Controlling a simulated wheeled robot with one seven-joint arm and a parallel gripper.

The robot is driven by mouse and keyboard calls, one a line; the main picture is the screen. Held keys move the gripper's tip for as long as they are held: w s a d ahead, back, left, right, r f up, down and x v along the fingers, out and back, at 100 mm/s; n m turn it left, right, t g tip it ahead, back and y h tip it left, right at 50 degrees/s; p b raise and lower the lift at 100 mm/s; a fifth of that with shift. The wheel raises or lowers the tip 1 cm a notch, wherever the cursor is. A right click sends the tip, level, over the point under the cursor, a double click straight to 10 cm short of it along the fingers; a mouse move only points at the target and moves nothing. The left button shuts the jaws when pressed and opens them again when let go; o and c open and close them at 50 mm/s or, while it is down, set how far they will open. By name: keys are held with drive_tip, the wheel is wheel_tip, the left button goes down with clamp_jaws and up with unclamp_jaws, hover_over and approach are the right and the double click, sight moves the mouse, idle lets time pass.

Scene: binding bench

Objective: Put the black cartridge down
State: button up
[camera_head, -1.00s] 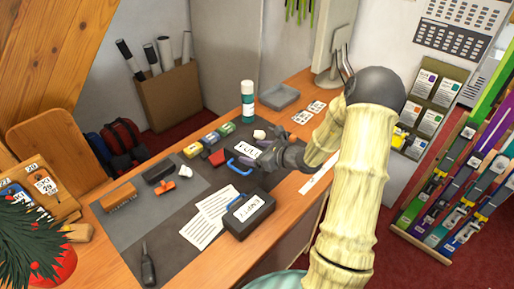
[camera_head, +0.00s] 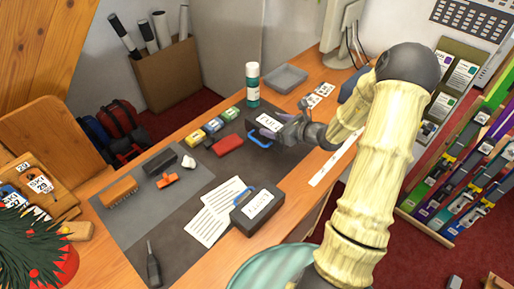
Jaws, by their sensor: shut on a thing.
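My gripper (camera_head: 284,128) is at the end of the arm, over the far right part of the dark mat, beside the case labelled FULL (camera_head: 267,121). It is shut on the black cartridge, which is mostly hidden by the dark fingers and hard to tell from them. I cannot tell whether it touches the surface below. A row of yellow (camera_head: 197,136), blue (camera_head: 214,125) and green (camera_head: 230,114) cartridges lies left of the gripper. A red block (camera_head: 228,145) lies nearer, apart from that row.
A dark case labelled EMPTY (camera_head: 257,210) and white sheets (camera_head: 212,214) lie nearer on the mat. A green-white bottle (camera_head: 252,85) and grey tray (camera_head: 284,78) stand behind. A black block (camera_head: 160,161), orange tool (camera_head: 167,181) and brush (camera_head: 119,191) lie left. Bare mat shows between them.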

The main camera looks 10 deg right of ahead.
drive_tip(key=shift+f+p, duration=0.85)
drive_tip(key=shift+f, duration=1.95)
drive_tip(key=shift+f, duration=0.15)
drive_tip(key=shift+f+p, duration=0.75)
drive_tip(key=shift+f, duration=1.2)
drive_tip(key=shift+f, duration=0.15)
drive_tip(key=o, duration=1.4)
drive_tip(key=shift+o, duration=0.2)
